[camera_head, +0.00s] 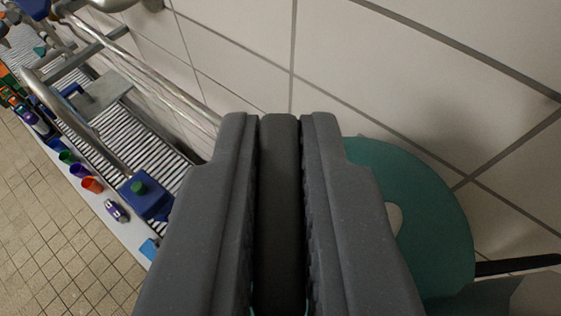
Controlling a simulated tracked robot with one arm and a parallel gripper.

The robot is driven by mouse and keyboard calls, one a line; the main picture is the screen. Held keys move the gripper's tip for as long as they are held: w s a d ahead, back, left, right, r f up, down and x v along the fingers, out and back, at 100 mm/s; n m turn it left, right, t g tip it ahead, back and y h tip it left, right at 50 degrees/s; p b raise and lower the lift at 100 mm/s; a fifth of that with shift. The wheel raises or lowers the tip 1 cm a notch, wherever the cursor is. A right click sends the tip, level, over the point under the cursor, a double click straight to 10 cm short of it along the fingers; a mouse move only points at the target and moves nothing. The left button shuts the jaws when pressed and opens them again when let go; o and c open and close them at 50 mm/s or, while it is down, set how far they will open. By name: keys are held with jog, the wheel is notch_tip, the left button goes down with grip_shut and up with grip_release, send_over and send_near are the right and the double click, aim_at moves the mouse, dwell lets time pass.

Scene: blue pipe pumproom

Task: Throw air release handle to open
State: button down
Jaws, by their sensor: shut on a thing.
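My gripper (279,128) fills the middle of the head camera view, its two grey ribbed fingers shut on a dark grey bar. The bar (279,215) runs lengthwise between the fingers and ends about level with their tips. It looks like the air release handle, but its mounting is hidden beneath the gripper. A rounded teal body (433,215) lies behind and to the right of the right finger, partly covered by it. A thin black rod (517,264) sticks out from its right side.
A white tiled wall (410,75) lies close behind the gripper. At left are metal pipes (65,115), a slatted grating and a blue box with a green knob (147,198). Coloured cups (80,171) stand on a pale ledge above the tiled floor (45,245).

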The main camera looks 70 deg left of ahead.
jog(key=shift+w+d+r, duration=0.1)
jog(key=c, duration=1.5)
grip_release()
jog(key=shift+w, duration=0.1)
jog(key=shift+d, duration=0.1)
jog(key=b+v, duration=0.4)
jog(key=v, duration=0.9)
jog(key=shift+d, duration=0.25)
